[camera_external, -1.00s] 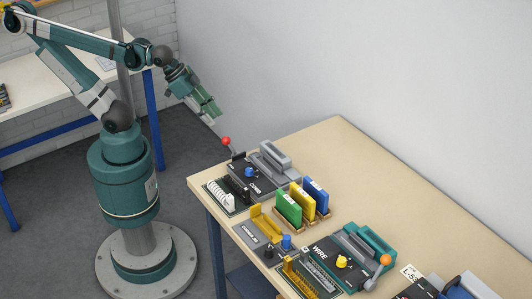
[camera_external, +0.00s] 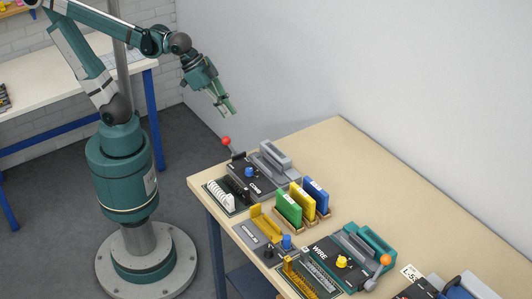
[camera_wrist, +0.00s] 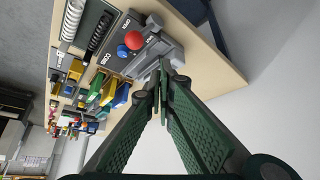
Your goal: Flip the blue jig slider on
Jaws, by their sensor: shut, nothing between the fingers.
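The grey jig (camera_external: 247,236) lies near the front edge of the wooden bench, with yellow guides and a blue slider knob (camera_external: 287,241) at its right end. A black knob (camera_external: 268,252) sits beside the blue one. The slider's exact setting is too small to tell. My gripper (camera_external: 228,110) is shut and empty, in the air beyond the bench's left end and well above it, apart from the jig. In the wrist view my gripper (camera_wrist: 162,85) points past the comb machine (camera_wrist: 110,55); the jig is small and hard to make out there.
The comb machine (camera_external: 240,183) has a red-ball lever (camera_external: 226,141) and its own blue knob (camera_external: 249,172). Green, yellow and blue upright books (camera_external: 289,208) stand between it and the teal wire machine (camera_external: 320,252). The back of the bench (camera_external: 350,160) is clear; a wall rises behind.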

